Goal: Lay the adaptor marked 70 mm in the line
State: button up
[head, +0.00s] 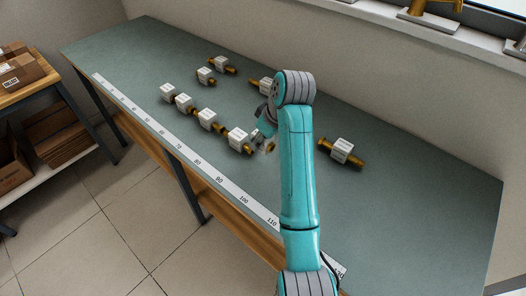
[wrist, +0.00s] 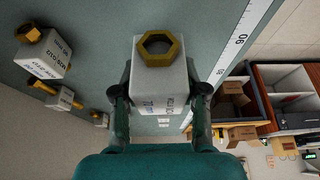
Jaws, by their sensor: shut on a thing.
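My gripper (wrist: 160,98) is shut on a white block-shaped adaptor (wrist: 157,88) with a brass hex end. Its fingers press the block's two sides in the wrist view. Print on the block is too small to read surely. In the head view my gripper (head: 264,135) is at the right end of a row of adaptors, and a brass end (head: 270,147) shows beside it. The row has white-and-brass adaptors (head: 167,92), (head: 184,103), (head: 208,119) and (head: 239,138) along the ruler (head: 219,180). I cannot tell whether the held adaptor touches the table.
Loose adaptors lie farther back on the green table (head: 420,190): two at the back left (head: 206,76), (head: 221,65), one partly behind my arm (head: 262,85), and one to the right (head: 342,150). The right table end is clear. Cardboard boxes (head: 22,72) stand on a side shelf.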

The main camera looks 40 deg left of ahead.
aim_at(258, 159)
jog(key=shift+f, duration=3.45)
jog(key=o, duration=1.2)
jog(key=shift+f, duration=0.1)
